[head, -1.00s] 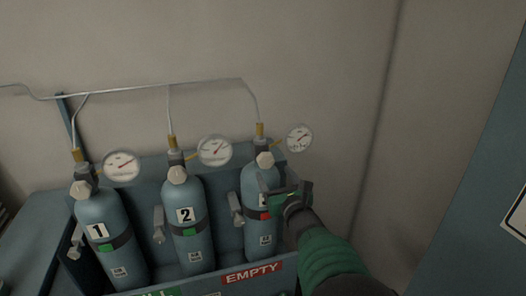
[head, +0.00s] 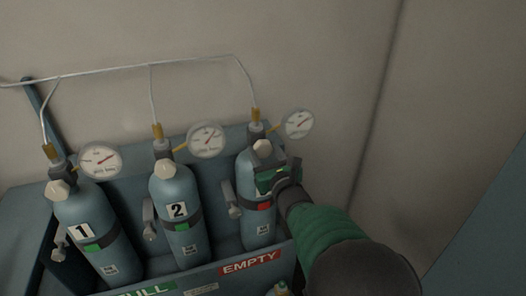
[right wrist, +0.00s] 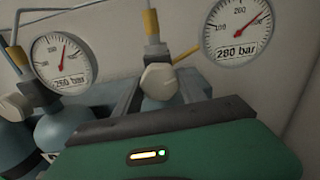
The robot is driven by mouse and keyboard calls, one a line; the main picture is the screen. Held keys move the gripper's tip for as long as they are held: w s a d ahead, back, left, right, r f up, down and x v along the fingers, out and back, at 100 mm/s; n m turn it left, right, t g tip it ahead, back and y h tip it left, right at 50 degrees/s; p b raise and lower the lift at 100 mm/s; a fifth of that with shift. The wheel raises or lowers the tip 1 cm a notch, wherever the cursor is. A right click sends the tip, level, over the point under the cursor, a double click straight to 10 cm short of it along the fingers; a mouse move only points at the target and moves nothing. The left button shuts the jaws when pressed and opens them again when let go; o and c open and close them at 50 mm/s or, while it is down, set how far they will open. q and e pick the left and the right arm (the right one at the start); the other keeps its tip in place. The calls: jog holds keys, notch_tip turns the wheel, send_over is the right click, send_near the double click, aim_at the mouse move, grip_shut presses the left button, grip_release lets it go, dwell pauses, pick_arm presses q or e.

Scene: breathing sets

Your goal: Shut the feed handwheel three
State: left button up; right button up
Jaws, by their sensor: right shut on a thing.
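Cylinder three (head: 255,222) is the rightmost of the blue cylinders in the rack, with a red tag on its band. Its pale faceted feed handwheel three (head: 262,147) sits at the neck, below the brass fitting. My right gripper (head: 270,167) is at that handwheel and shut on it; the contact itself is mostly hidden by the gripper body. In the right wrist view the handwheel (right wrist: 160,80) shows just beyond the dark edge of my gripper. Gauge three (right wrist: 238,28) is marked 280 bar. My left gripper is out of view.
Cylinders one (head: 92,222) and two (head: 177,215) stand to the left, with green tags and their own gauges. A thin pipe (head: 110,68) runs above. The rack front carries a red EMPTY label (head: 250,262). The wall is close behind; a blue panel (head: 490,235) stands right.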

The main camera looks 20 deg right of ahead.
jog(key=shift+f, duration=0.1)
jog(key=c, duration=0.7)
